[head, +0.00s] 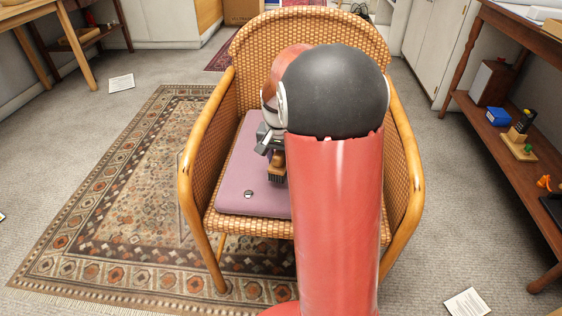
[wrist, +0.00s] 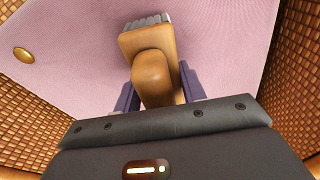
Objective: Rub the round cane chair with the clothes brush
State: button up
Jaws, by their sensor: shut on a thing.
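The round cane chair (head: 222,137) stands on the floor in the middle of the head view, with a woven back, bent-cane arms and a mauve seat cushion (head: 238,182). My gripper (head: 277,160) is over the cushion, shut on the clothes brush (head: 277,172). I cannot tell whether the bristles touch the cushion. My red arm hides the right part of the seat.
A patterned rug (head: 115,190) lies left of and under the chair. A wooden shelf unit (head: 490,105) with small items stands at the right, and a wooden table (head: 40,20) at the upper left. Papers lie on the carpet.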

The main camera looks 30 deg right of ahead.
jog(key=shift+r+p, duration=2)
jog(key=shift+r, duration=0.8)
